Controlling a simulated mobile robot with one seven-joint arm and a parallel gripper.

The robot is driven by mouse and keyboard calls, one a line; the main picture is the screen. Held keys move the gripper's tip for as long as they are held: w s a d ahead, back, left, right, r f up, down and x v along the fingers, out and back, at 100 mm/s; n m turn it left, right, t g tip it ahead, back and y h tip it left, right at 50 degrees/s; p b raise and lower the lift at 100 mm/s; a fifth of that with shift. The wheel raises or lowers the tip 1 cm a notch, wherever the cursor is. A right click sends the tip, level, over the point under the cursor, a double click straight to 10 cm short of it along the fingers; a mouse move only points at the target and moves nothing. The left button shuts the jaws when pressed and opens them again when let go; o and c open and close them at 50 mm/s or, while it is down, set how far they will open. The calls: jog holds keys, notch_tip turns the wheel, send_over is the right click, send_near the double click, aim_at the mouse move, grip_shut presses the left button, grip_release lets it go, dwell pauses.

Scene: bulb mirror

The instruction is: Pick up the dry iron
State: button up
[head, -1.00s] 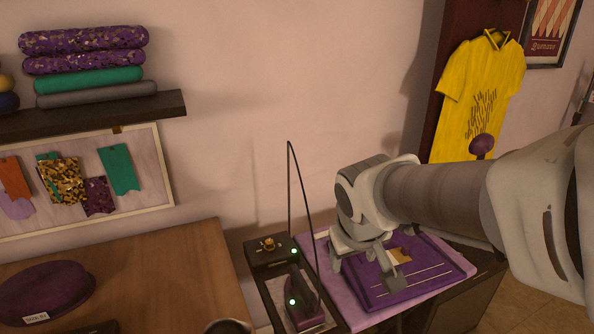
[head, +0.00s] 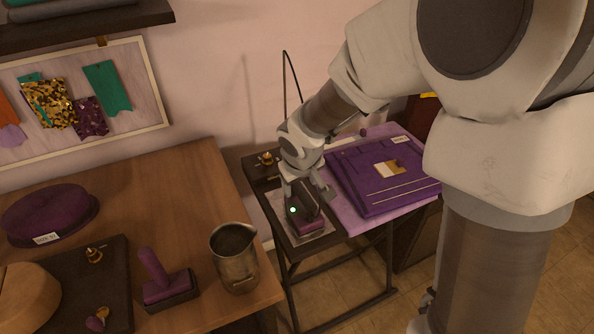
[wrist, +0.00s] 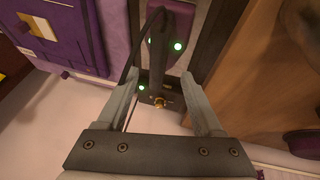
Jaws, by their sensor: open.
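The dry iron (head: 306,222) is dark purple with a dark handle. It rests on a light pad on the small stand and has a green light on it. My gripper (head: 307,189) is open above the iron, partly hiding its handle. In the wrist view the iron (wrist: 160,40) shows at the top, with its long handle running toward the space between the open fingers of my gripper (wrist: 168,85). A dark cord runs up from the iron. I cannot tell whether the fingers touch the handle.
A purple board (head: 385,175) lies on a lilac mat right of the iron. The wooden table (head: 175,195) at left holds a metal jug (head: 235,258), a purple stamp-like tool (head: 165,280) and a purple round cushion (head: 48,212). A small brass fitting (head: 266,158) sits behind the iron.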

aim_at(301, 190)
jog(key=shift+b+x, duration=0.6)
jog(key=shift+x, duration=2.85)
jog(key=shift+w+d, duration=0.1)
grip_shut()
jog(key=shift+r, duration=0.15)
